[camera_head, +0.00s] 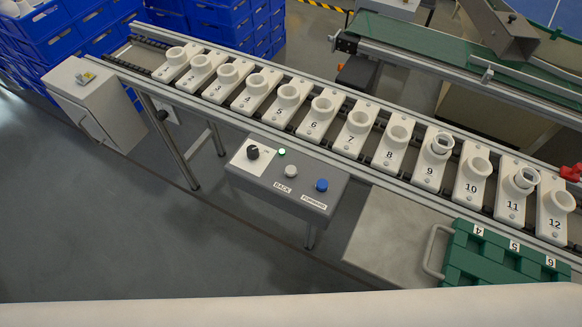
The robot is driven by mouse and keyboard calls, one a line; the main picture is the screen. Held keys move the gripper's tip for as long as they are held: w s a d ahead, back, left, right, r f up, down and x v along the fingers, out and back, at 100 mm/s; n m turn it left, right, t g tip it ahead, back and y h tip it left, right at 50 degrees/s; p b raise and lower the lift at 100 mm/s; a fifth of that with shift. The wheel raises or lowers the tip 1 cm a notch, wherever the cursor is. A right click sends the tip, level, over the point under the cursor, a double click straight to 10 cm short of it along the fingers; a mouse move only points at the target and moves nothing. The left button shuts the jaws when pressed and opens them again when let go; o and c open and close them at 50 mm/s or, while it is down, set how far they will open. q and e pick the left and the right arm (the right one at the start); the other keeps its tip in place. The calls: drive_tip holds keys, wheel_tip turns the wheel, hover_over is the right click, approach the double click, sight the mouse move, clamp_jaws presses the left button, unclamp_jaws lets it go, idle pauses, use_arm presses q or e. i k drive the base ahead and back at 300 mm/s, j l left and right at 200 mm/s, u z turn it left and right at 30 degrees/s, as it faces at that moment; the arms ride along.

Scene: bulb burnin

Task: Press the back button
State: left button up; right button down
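The back button (291,171) is a round white button on the top of a grey control box (241,183), with a label reading BACK just below it. A blue button (321,185) sits to its right above a FORWARD label. A black knob (252,152) on a white plate is to the left, and a small green light (281,152) glows behind the buttons. Neither gripper shows in the head view, and nothing touches the back button.
A conveyor carries numbered white socket holders (357,133); holders 9 and 11 appear to have something in their sockets. A green crate (500,262) with numbered slots stands on a grey surface (390,240) at right. Blue crates (75,30) are stacked behind. Floor left of the control box is clear.

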sight(290, 170)
drive_tip(key=j+z, duration=0.2)
drive_tip(key=z, duration=0.65)
drive_tip(key=k+j+z, duration=0.1)
drive_tip(key=j+z, duration=0.15)
drive_tip(key=j, duration=0.15)
drive_tip(key=k+j+z, duration=0.1)
drive_tip(key=j+z, duration=0.15)
drive_tip(key=j, duration=0.15)
drive_tip(key=k+j+z, duration=0.2)
drive_tip(key=j, duration=0.15)
drive_tip(key=k+j, duration=0.15)
drive_tip(key=j, duration=0.15)
drive_tip(key=k+j, duration=0.15)
drive_tip(key=j, duration=0.2)
drive_tip(key=z, duration=0.05)
